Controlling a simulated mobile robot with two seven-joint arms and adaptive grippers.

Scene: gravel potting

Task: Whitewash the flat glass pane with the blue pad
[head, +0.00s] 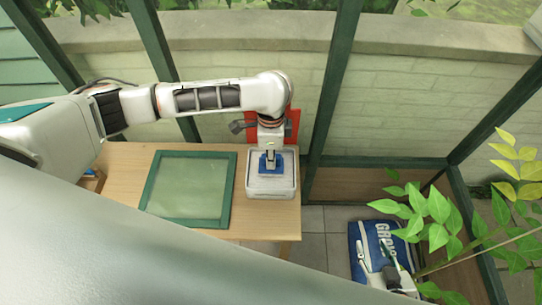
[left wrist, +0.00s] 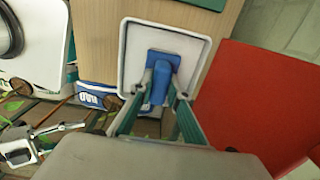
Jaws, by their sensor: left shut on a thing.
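The flat glass pane (head: 188,188) in its dark green frame lies on the wooden table in the head view; its surface looks pale greenish. My left gripper (head: 269,158) points down just right of the pane, over a white square tub (head: 270,187). It is shut on the blue pad (head: 268,168), which is at the tub's open top. In the left wrist view the blue pad (left wrist: 158,78) sits between the fingers, within the outline of the white tub (left wrist: 190,47). Whether the pad touches what is in the tub cannot be told.
The wooden table (head: 273,218) carries the pane and tub. A red panel (head: 292,125) stands behind the tub. A blue and white bag (head: 375,245) lies on the floor at right beside a leafy plant (head: 440,207). Green posts and a low wall stand behind.

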